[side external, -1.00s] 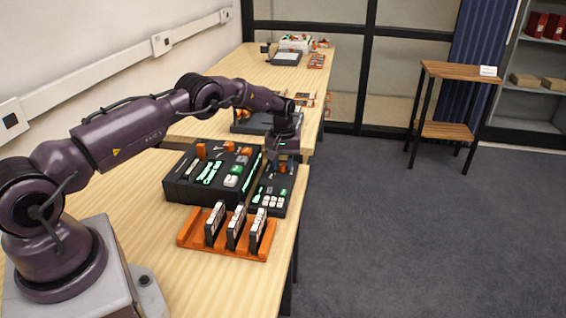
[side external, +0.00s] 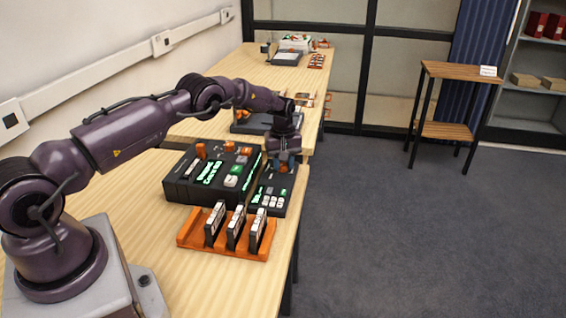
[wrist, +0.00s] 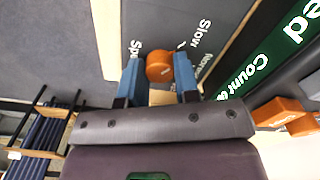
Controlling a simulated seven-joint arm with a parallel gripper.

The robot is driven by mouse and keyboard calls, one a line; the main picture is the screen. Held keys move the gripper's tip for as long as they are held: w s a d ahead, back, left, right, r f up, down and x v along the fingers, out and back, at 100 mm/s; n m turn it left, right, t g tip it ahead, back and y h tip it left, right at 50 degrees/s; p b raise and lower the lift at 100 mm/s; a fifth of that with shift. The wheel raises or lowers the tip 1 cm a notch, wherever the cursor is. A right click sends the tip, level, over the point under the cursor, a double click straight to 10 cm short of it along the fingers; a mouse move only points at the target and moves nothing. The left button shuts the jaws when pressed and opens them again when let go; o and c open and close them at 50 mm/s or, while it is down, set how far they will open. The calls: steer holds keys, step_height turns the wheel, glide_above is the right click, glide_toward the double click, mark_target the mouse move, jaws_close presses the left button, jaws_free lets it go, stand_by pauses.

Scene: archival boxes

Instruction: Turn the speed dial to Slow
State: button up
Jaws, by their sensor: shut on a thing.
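The speed dial (wrist: 160,66) is an orange round knob on a dark grey panel in the wrist view. White labels lie around it: "Slow" (wrist: 200,36), a partly hidden "Nor…" (wrist: 204,66) and a cut-off "Sp…" (wrist: 135,55). My gripper (wrist: 159,74) has its two blue fingers on either side of the knob, shut on it. I cannot tell exactly where the knob points. In the side view my gripper (side external: 284,163) is down at the far end of the small dark control box (side external: 264,207) and hides the dial.
A larger console (side external: 180,190) with orange knobs and a green-lit display stands directly left of the small box. An orange rack (side external: 196,240) of upright cassettes stands in front. The table's right edge is close to the small box.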

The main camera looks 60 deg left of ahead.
mark_target(283, 164)
steer(key=o, duration=0.9)
step_height(283, 164, up, 13)
steer(key=s+d+r+m+t, duration=0.2)
steer(key=s+d+r+m, duration=0.2)
steer(key=s, duration=0.7)
steer(key=s+d+r+m+t, duration=0.1)
steer(key=s+d+r+m, duration=0.4)
steer(key=s+d+r, duration=0.4)
steer(key=s+d+r+m+t, duration=0.2)
steer(key=s+d+r+m, duration=0.2)
steer(key=s, duration=1)
steer(key=shift+d+r+m+t, duration=0.15)
steer(key=shift+d+r, duration=0.5)
steer(key=shift+d, duration=0.35)
steer(key=shift+d+r+m+t, duration=0.15)
steer(key=shift+d+r, duration=0.5)
steer(key=shift+d, duration=0.35)
